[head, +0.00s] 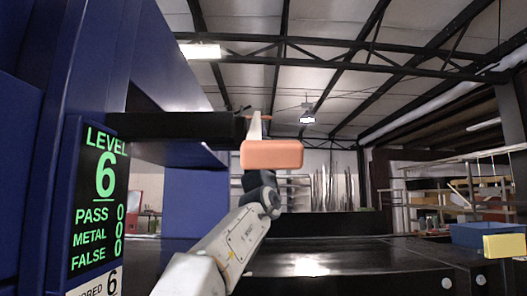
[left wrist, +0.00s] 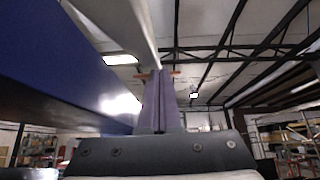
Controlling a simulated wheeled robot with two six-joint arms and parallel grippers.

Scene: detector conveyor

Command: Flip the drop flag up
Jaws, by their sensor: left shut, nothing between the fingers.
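An orange rounded block (head: 271,154), which looks like the drop flag's paddle, shows level near the end of a dark horizontal bar (head: 175,125) that sticks out from the blue housing. My left arm reaches up from below. The block hides part of my left gripper (head: 256,115), and pale fingers show above it. In the left wrist view the left gripper (left wrist: 158,75) points up with its fingers together and nothing between them. Small orange bits show on both sides of the fingertips. A pale grey bar (left wrist: 122,25) runs close to them; whether they touch cannot be told. My right gripper is not in view.
The blue detector housing (head: 60,30) fills the left, with a display panel (head: 95,200) reading LEVEL 6. A dark conveyor surface (head: 330,262) lies below. A blue box (head: 470,236) and a yellow block (head: 504,245) are at the right. Open air lies right of the gripper.

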